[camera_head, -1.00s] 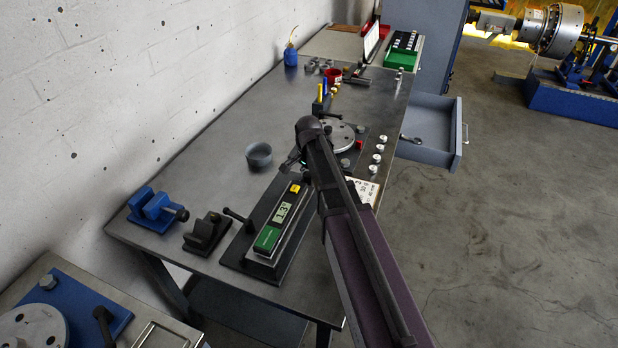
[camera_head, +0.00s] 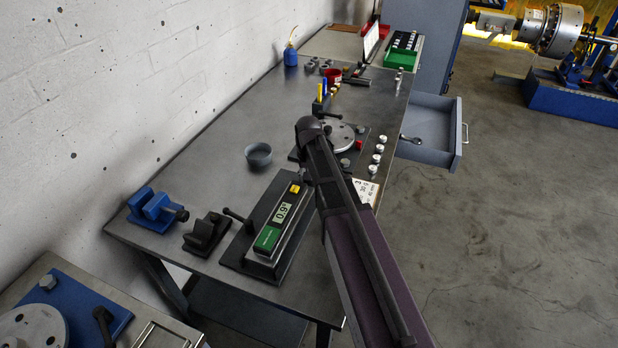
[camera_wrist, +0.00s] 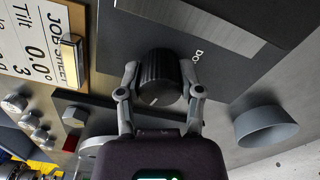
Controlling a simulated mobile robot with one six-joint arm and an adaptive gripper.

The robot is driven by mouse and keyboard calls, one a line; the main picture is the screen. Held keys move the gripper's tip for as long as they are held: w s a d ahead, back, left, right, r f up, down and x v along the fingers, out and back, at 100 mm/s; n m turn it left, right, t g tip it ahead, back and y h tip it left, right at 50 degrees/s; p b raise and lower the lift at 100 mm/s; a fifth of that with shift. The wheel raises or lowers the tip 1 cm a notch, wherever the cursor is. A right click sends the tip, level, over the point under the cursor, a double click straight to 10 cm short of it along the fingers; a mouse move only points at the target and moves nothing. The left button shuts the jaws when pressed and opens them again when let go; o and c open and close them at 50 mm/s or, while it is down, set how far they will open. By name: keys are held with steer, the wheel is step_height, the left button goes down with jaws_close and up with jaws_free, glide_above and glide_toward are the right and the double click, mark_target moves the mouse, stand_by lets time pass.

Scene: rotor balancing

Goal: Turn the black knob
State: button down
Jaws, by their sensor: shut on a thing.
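The black knob (camera_wrist: 159,78) is ribbed and round and sits on a dark panel (camera_wrist: 225,62) in the wrist view. My gripper (camera_wrist: 160,82) has one finger on each side of the knob and is shut on it. In the head view my arm hides the knob and my gripper. The green and black device (camera_head: 277,224) left of my arm has a lit display reading about 0.9.
A grey cup (camera_head: 259,154) stands on the bench left of my arm. A blue vise (camera_head: 157,209) and a black block (camera_head: 206,234) are at the bench's front left. A round metal plate (camera_head: 341,135) and several small weights (camera_head: 376,158) lie beyond my arm. An open drawer (camera_head: 430,135) juts out right.

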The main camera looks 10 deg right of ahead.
steer(key=n, duration=0.3)
steer(key=shift+s+n, duration=0.1)
steer(key=shift+n, duration=2.2)
steer(key=shift+c, duration=1.3)
jaws_free()
steer(key=shift+m, duration=0.3)
